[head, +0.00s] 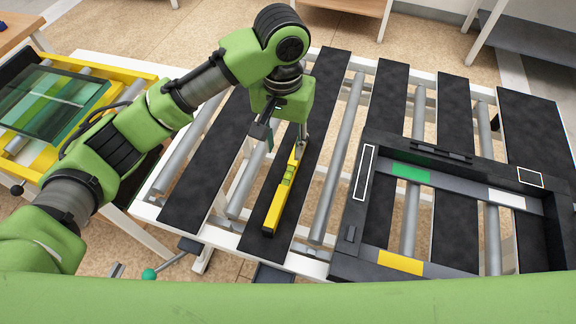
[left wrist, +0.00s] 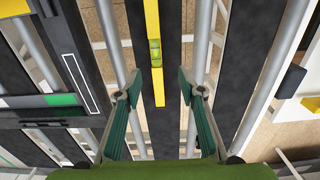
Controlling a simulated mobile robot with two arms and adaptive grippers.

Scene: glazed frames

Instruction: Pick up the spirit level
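The yellow spirit level (head: 280,196) lies lengthwise on a dark slat of the roller table. Its green vial shows in the left wrist view, where the level (left wrist: 153,22) runs from the top edge down to an end between the fingertips. My left gripper (head: 283,138) is over the far end of the level and hides part of it in the head view. In the left wrist view the green fingers of this gripper (left wrist: 158,84) are spread wide, one on each side of the level's line, with nothing held. I cannot tell the exact height gap. My right gripper is not in view.
A dark frame (head: 350,232) with green, white and yellow patches lies on the table (head: 147,212) to the right. Glass panes (head: 48,103) rest in a yellow rack (head: 146,75) at left. Metal rollers and open gaps run between the slats.

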